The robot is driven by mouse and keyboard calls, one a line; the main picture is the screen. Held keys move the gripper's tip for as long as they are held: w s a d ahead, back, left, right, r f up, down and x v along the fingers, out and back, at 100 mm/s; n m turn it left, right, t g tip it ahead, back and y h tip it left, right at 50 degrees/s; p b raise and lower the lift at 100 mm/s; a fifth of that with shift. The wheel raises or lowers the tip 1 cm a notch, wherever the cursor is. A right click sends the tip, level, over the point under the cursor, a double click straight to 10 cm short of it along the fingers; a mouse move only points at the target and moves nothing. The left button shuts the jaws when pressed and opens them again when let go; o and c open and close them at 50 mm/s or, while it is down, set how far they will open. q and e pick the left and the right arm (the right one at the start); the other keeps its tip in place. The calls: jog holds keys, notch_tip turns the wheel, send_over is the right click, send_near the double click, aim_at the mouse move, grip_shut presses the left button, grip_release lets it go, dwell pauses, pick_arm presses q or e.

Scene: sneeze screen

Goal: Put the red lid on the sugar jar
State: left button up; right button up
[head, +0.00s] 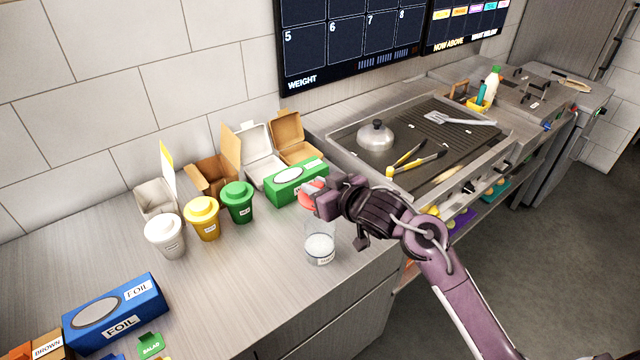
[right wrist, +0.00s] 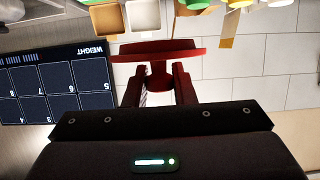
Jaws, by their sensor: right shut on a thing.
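The sugar jar (head: 320,246) is a clear glass with white contents and a small label, standing upright and uncovered on the counter. The red lid (head: 311,194) is held in the air above the jar, apart from it, and is partly hidden by the gripper. My right gripper (head: 324,200) is shut on the red lid. In the right wrist view the lid (right wrist: 160,53) is a wide red disc whose knob sits between the fingers of the gripper (right wrist: 158,82). My left gripper is not in view.
Left of the jar stand lidded white (head: 166,236), yellow (head: 202,219) and green (head: 238,202) cups. A green box (head: 296,182) lies behind the lid. A blue foil box (head: 117,312) is at front left. The griddle (head: 440,140) is right. Counter around the jar is clear.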

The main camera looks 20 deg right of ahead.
jog(key=shift+d, duration=0.15)
notch_tip(320, 180, down, 2)
jog(key=shift+d+f+b, duration=0.1)
jog(key=shift+b, duration=0.25)
notch_tip(320, 180, down, 2)
jog(key=shift+f+b, duration=0.25)
jog(key=shift+b, duration=0.5)
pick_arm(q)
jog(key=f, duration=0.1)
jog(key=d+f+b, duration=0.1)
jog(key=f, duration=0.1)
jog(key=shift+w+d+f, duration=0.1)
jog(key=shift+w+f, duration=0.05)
pick_arm(e)
notch_tip(320, 180, down, 2)
jog(key=shift+f, duration=0.1)
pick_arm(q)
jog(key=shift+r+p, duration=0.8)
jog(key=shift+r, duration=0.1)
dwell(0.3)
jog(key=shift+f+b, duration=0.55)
pick_arm(e)
jog(key=shift+f, duration=1.1)
